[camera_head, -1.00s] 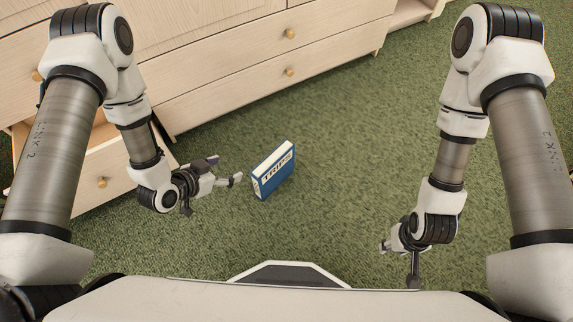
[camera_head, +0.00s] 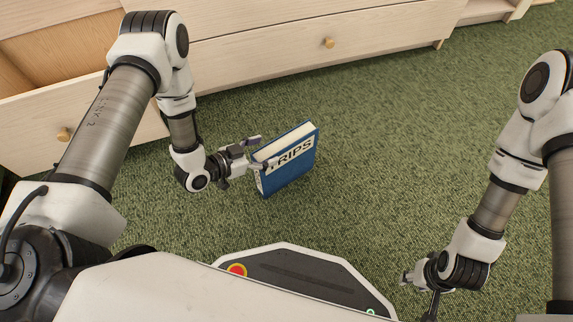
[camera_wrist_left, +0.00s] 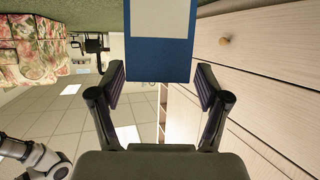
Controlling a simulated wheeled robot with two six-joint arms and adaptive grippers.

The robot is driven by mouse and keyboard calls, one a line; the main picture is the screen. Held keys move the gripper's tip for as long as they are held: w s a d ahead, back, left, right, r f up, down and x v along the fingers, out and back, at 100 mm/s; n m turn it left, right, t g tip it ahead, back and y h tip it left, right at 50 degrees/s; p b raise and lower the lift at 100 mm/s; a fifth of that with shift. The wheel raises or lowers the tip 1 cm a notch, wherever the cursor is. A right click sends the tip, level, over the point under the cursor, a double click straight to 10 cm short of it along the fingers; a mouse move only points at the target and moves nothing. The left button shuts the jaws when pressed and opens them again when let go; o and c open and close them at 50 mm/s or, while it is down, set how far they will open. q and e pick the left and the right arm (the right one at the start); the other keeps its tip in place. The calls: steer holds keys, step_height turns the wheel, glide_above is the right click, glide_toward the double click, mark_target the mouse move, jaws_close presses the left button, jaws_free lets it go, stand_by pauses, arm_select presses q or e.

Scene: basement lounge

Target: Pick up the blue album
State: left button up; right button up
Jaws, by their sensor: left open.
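The blue album (camera_head: 290,172) stands upright on the green carpet, with "TRIPS" lettering on a pale label on its spine side. My left gripper (camera_head: 264,152) is at the album's left end, one finger on its near side and the other toward its far side, partly covering the label. In the left wrist view the album (camera_wrist_left: 160,70) reaches between the tips of the open fingers (camera_wrist_left: 160,72), with a slim gap visible on each side. My right gripper (camera_head: 424,284) is low at the right, away from the album; its finger opening is unclear.
A pale wooden drawer unit (camera_head: 300,55) stands behind the album, with an open drawer at the far left. Clear carpet (camera_head: 400,150) lies to the album's right. A floral armchair (camera_wrist_left: 35,50) shows in the left wrist view.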

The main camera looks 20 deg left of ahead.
mark_target(276, 146)
arm_select(q)
steer(key=b+x, duration=0.2)
steer(key=x, duration=0.2)
steer(key=shift+w+d, duration=0.1)
steer(key=shift+d, duration=0.15)
steer(key=shift+r, duration=0.2)
jaws_close()
steer(key=shift+r, duration=0.1)
